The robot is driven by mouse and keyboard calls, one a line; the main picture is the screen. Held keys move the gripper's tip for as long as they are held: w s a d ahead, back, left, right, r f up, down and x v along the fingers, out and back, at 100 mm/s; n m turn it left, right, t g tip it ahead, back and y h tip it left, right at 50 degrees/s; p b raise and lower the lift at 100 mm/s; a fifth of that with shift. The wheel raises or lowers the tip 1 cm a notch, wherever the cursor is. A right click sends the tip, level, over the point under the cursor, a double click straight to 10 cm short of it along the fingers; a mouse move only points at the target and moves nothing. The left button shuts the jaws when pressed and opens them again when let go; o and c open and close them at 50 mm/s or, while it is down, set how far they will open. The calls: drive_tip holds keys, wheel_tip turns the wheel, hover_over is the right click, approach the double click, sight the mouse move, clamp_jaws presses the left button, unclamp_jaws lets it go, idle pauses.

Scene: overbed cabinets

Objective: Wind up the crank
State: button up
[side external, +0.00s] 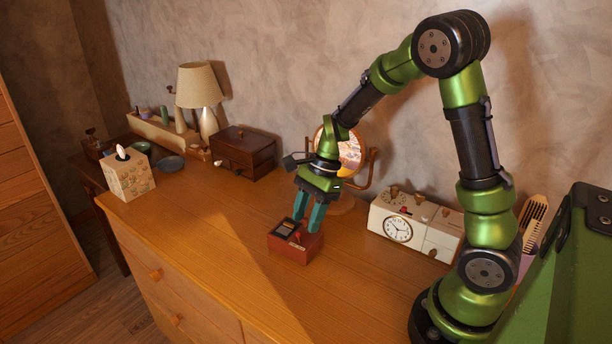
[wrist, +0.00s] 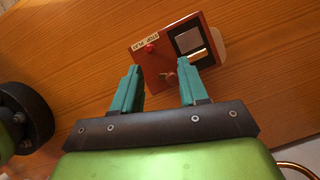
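A small red box (side external: 294,243) stands on the wooden dresser top, below my gripper (side external: 307,220).
A white clock box (side external: 410,228) stands right of the red box, with a round mirror (side external: 350,152) behind. A dark wooden box (side external: 245,152), lamp (side external: 199,88) and tissue box (side external: 130,173) stand to the left. The dresser top (side external: 200,213) is clear left of the red box.

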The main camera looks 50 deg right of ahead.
drive_tip(key=n+g, duration=0.2)
drive_tip(key=n, duration=0.3)
drive_tip(key=n+g, duration=0.1)
drive_tip(key=n, duration=0.4)
drive_tip(key=shift+s+g+h, duration=0.1)
drive_tip(key=shift+g+h, duration=0.3)
drive_tip(key=n, duration=0.2)
drive_tip(key=n+g+h, duration=0.1)
drive_tip(key=n, duration=0.2)
drive_tip(key=shift+h, duration=0.3)
drive_tip(key=n+h, duration=0.1)
drive_tip(key=n, duration=0.2)
drive_tip(key=n+h, duration=0.1)
drive_tip(key=n, duration=0.2)
drive_tip(key=shift+g, duration=0.4)
drive_tip(key=v, duration=1.6)
drive_tip(key=s+a+r+m+t+y, duration=0.1)
drive_tip(key=s+a+m+t, duration=0.1)
drive_tip(key=s+t, duration=0.4)
drive_tip(key=s+a+r+m+t+y, duration=0.1)
drive_tip(key=s+a+t, duration=0.3)
drive_tip(key=s, duration=0.8)
drive_tip(key=shift+m+t, duration=0.7)
drive_tip(key=shift+t, duration=0.2)
